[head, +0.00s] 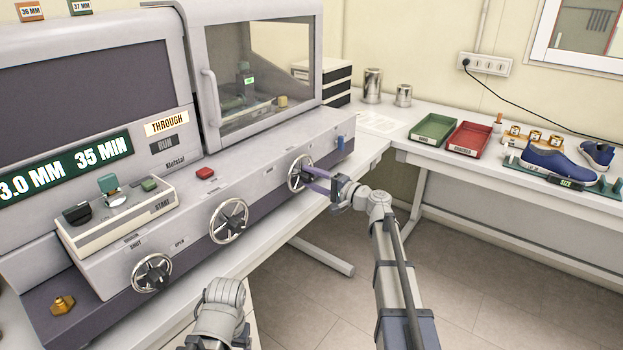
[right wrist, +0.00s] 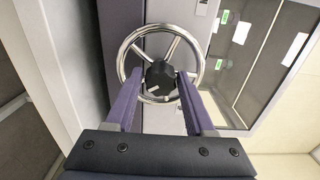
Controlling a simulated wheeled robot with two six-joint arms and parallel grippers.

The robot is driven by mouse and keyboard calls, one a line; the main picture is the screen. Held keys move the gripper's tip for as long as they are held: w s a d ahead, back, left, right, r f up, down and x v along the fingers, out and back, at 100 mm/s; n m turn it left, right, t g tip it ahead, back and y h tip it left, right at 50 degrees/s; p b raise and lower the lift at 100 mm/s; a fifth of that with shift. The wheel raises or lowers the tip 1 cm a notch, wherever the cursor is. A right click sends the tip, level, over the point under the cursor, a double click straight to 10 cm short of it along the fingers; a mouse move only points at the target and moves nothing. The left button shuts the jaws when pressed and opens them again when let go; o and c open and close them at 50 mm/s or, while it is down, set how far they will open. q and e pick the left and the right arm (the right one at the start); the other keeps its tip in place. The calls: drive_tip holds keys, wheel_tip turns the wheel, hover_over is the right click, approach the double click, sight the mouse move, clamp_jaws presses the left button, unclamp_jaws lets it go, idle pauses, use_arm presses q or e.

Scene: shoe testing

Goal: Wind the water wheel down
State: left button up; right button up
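Three spoked metal handwheels stand on the machine's sloped front: a left one (head: 152,273) by the words SHUT and OPEN, a middle one (head: 229,220) and a right one (head: 301,172). I cannot read which is the water wheel. My right gripper (head: 316,181) is at the right wheel. In the right wrist view, this wheel (right wrist: 138,37) has a chrome rim and a black hub (right wrist: 160,75). The fingers of the right gripper (right wrist: 160,80) lie either side of the hub; whether they press on it is unclear. A link of my left arm shows at the bottom; its fingers do not.
The machine's panel (head: 66,166) reads 3.0 MM 35 MIN, with a lit THROUGH sign (head: 167,123). A windowed chamber (head: 262,70) stands above the wheels. A green tray (head: 433,129), a red tray (head: 469,139) and blue shoes (head: 556,160) are on the right bench. Open floor lies before it.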

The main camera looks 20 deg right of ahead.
drive_tip(key=o, duration=0.3)
drive_tip(key=v, duration=0.7)
drive_tip(key=shift+s+d, duration=0.3)
